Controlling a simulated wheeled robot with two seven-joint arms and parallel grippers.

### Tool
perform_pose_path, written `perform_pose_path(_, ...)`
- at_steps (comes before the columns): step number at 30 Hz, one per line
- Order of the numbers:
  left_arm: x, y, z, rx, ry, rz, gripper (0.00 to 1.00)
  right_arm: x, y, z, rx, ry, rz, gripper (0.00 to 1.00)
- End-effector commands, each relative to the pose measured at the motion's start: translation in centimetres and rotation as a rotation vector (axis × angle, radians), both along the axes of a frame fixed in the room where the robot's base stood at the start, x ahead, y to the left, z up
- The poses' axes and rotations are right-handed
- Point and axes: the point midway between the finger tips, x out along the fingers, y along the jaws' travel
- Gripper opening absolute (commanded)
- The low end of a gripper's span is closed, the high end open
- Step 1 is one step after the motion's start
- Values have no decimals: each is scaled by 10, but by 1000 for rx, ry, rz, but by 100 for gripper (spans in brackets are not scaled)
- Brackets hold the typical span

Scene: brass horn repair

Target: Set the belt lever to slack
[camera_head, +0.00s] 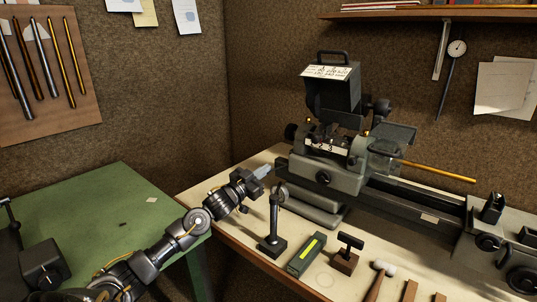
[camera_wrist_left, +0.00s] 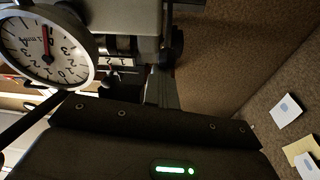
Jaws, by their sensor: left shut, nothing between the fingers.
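The grey lathe (camera_head: 325,175) stands on the bench at the back right. My left gripper (camera_head: 264,170) is shut and empty, left of the lathe's headstock end. In the left wrist view its narrow grey fingers (camera_wrist_left: 163,88) point towards the machine. I cannot tell whether this knob belongs to the belt lever. The belt lever and its setting cannot be made out clearly in either view. My right gripper is not in view.
A round white dial (camera_wrist_left: 47,48) is close to the left wrist camera. The green table (camera_head: 110,205) has free room.

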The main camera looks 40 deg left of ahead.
Motion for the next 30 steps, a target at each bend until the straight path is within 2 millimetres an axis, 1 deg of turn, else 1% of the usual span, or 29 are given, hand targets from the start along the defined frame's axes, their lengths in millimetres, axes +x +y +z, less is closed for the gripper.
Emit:
perform_pose_path(2, 0, 1, -3, 0, 8, 2, 0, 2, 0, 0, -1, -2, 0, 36)
perform_pose_path(5, 0, 0, 2, 1, 8, 2, 0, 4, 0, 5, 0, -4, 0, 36)
perform_pose_path(8, 1, -3, 13, 0, 6, 0, 0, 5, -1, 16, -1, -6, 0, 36)
perform_pose_path(14, 3, -13, 49, -1, 0, -6, 0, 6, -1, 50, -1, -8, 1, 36)
perform_pose_path(15, -4, -13, 35, 2, 5, -7, 0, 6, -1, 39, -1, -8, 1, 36)
perform_pose_path(16, -12, -12, 28, 3, 5, -8, 0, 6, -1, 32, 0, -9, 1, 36)
perform_pose_path(21, -48, -7, 20, 4, 3, -7, 0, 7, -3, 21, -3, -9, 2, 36)
perform_pose_path(24, -65, -4, 16, 3, 2, -6, 0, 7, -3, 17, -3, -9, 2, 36)
perform_pose_path(27, -78, -3, 13, 1, 2, -7, 0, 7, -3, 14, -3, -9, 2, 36)
perform_pose_path(30, -86, -2, 12, 1, 1, -7, 0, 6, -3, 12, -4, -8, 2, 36)
